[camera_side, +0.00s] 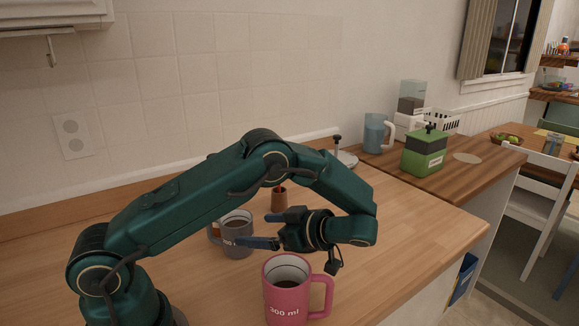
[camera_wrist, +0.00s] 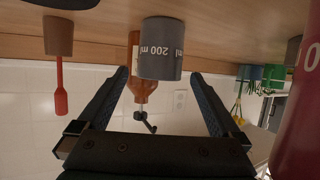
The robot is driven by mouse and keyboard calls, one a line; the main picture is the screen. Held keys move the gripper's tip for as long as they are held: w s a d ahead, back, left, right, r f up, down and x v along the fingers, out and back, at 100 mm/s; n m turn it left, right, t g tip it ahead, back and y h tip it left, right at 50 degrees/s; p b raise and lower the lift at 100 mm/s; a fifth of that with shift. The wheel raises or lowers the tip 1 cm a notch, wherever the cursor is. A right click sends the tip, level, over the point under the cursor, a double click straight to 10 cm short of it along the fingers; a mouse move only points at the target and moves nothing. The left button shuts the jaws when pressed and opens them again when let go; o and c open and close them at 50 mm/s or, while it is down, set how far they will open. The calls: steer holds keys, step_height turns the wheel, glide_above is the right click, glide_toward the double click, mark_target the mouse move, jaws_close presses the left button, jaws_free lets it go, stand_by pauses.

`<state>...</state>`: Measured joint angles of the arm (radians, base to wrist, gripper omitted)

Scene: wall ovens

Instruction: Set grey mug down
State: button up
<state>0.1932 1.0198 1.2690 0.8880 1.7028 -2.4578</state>
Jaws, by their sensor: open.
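The grey mug (camera_side: 237,243) stands upright on the wooden counter (camera_side: 400,230), its handle to the left and dark inside. In the wrist view, which is upside down, the grey mug (camera_wrist: 161,48) shows its "200 ml" print and its base meets the counter. My gripper (camera_side: 256,230) is open beside the mug, on its right in the side view. One finger overlaps the mug's front there. In the wrist view the mug appears between the spread fingertips, with gaps on both sides. Whether a finger touches it I cannot tell.
A pink "300 ml" mug (camera_side: 285,292) stands close in front of my gripper. A copper cup (camera_side: 279,200) stands behind it. The wrist view shows a brown cup (camera_wrist: 58,36) with a red utensil and an orange-brown bottle (camera_wrist: 143,88). The counter's right part is clear.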

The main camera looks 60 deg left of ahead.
steer(key=shift+v, duration=1.55)
steer(key=s+d+r+m+t+h, duration=0.4)
steer(key=s+d+m+t+h, duration=0.1)
steer(key=m, duration=0.6)
steer(key=s+d+r+m+t+h, duration=0.4)
steer(key=s+d+m+t+h, duration=0.1)
steer(key=m, duration=0.6)
steer(key=shift+s+d+r+m+t+h, duration=0.35)
steer(key=shift+s+h, duration=0.25)
steer(key=shift+h, duration=0.6)
